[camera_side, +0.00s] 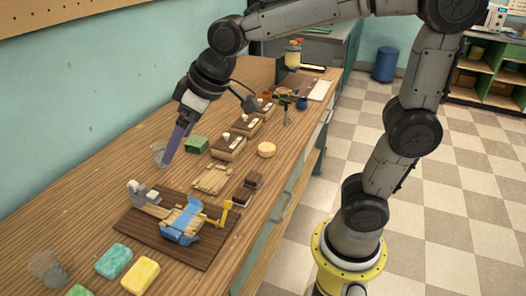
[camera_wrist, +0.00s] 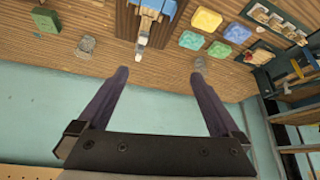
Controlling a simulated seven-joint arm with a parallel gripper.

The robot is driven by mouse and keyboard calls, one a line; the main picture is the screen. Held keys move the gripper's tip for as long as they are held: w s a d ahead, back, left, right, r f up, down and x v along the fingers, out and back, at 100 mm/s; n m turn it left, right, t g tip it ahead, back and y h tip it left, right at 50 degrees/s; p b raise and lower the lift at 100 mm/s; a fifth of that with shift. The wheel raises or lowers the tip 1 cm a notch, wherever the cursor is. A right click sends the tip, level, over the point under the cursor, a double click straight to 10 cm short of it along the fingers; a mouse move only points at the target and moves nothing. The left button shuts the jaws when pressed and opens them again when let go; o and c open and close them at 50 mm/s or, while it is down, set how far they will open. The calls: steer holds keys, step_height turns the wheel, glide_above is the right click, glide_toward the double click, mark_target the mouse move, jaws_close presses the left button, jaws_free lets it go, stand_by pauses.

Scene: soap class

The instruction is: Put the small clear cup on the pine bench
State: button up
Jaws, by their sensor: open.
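Two clear cups are in view, and I cannot tell which is the small one. One clear cup (camera_side: 157,151) stands near the wall edge of the long wooden bench (camera_side: 95,218), beside a green block; it also shows in the wrist view (camera_wrist: 86,46). The other clear cup (camera_side: 47,268) is at the near left, by the sponges, and shows in the wrist view (camera_wrist: 199,65). My gripper (camera_side: 168,160) is open and empty. Its fingers (camera_wrist: 160,73) point over the bench; in the side view they overlap the first cup's right edge. Contact is unclear.
A dark board (camera_side: 140,226) carries a blue and grey device (camera_side: 183,220). A green block (camera_side: 197,144), a light wooden rack (camera_side: 213,179), and green and yellow sponges (camera_side: 140,275) lie around. The wall borders the left.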

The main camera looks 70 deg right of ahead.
steer(key=s+d+f+m, duration=0.1)
steer(key=s+d, duration=0.3)
steer(key=s, duration=0.5)
steer(key=s+d+f+m+h, duration=0.1)
steer(key=s+d, duration=0.3)
steer(key=s, duration=0.6)
steer(key=shift+f+m+h, duration=0.3)
steer(key=shift+f+m, duration=0.1)
steer(key=shift+f, duration=0.45)
